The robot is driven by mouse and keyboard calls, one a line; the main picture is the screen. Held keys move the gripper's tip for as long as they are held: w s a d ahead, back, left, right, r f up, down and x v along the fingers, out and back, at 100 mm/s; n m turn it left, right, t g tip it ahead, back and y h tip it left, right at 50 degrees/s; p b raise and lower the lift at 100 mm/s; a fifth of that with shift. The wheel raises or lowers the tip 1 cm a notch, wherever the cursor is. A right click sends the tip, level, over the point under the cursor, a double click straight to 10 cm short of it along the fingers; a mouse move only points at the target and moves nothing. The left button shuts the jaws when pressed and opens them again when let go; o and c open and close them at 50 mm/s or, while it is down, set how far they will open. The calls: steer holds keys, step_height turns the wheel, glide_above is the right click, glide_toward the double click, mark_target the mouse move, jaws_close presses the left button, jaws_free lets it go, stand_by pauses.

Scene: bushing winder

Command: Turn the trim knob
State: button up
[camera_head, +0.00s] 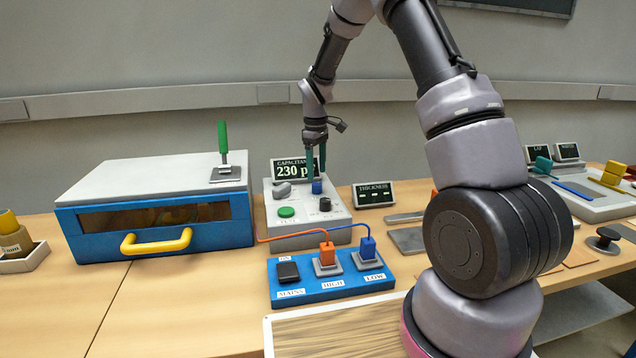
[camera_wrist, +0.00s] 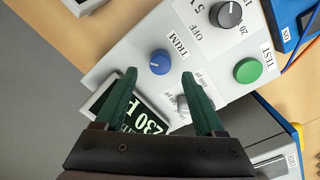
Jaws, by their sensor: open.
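The trim knob is a small blue knob (camera_head: 317,188) on the top of a light grey meter box (camera_head: 338,218). In the wrist view the blue knob (camera_wrist: 160,62) sits beside the printed word TRIM, just beyond the fingertips and between their lines. My gripper (camera_head: 316,173) is open above the knob, its two green fingers pointing down. In the wrist view the open gripper (camera_wrist: 160,77) holds nothing, and I see no contact with the knob. The capacitance display (camera_head: 295,169) behind the box reads 230 in the head view, partly covered by the fingers.
A green TEST knob or button (camera_head: 286,212) and a black dial (camera_head: 325,204) share the box top; a grey piece (camera_head: 282,190) stands near the display. A blue switch panel (camera_head: 330,286) with orange and blue plugs lies in front. A blue-and-grey cabinet (camera_head: 150,200) stands left.

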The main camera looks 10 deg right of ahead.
mark_target(317, 183)
step_height(317, 183, down, 5)
steer(key=shift+r, duration=0.1)
stand_by(0.3)
jaws_close()
